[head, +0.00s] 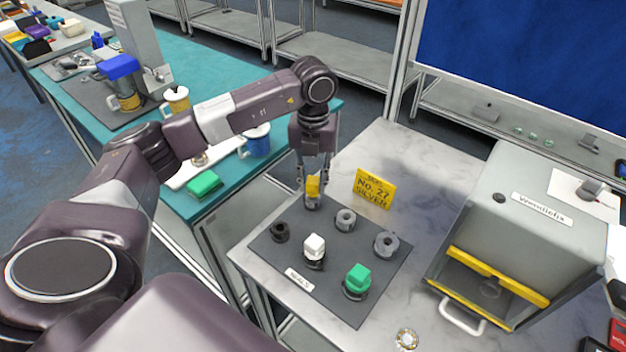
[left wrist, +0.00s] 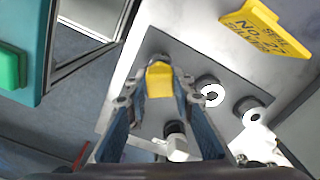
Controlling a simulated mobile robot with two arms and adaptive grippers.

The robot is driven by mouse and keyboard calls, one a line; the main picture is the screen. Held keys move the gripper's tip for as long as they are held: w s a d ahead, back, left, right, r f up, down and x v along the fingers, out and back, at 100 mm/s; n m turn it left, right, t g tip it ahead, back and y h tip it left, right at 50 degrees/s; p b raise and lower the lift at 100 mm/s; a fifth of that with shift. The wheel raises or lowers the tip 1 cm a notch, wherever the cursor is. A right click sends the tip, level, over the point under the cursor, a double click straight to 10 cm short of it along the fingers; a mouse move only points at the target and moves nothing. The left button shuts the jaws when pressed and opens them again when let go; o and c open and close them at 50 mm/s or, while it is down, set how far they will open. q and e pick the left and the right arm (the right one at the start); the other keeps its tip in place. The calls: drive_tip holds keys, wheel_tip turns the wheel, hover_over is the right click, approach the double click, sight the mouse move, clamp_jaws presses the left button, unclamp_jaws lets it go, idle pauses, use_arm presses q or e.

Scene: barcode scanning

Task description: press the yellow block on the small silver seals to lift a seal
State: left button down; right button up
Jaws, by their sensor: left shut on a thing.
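My left gripper (head: 313,182) is shut on the yellow block (head: 313,187), just above or at a grey round holder (head: 312,203) at the back left of the dark mat (head: 322,224). In the left wrist view the yellow block (left wrist: 160,82) sits between the fingers of my left gripper (left wrist: 155,98). Whether the block touches the holder, I cannot tell. I cannot surely make out the small silver seals; grey round pieces with holes (head: 346,219) and (head: 386,244) stand on the mat. My right gripper does not show.
A white block (head: 314,242) and a green block (head: 358,274) stand in holders on the mat. A yellow sign (head: 374,189) reading "No. 27 silver" stands behind. A grey box machine (head: 545,200) is at right. A small metal ring (head: 406,338) lies in front.

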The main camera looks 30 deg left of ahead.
sight(313, 180)
use_arm(q)
drive_tip(key=shift+f, duration=0.15)
drive_tip(key=shift+f+b, duration=0.35)
idle(0.3)
drive_tip(key=shift+f, duration=0.3)
drive_tip(key=shift+s+f, duration=0.15)
drive_tip(key=shift+s, duration=0.05)
idle(1.0)
drive_tip(key=shift+w+r+p, duration=0.15)
drive_tip(key=shift+r+p, duration=0.45)
drive_tip(key=shift+r, duration=0.7)
drive_tip(key=shift+r+p, duration=1.55)
drive_tip(key=shift+r, duration=0.9)
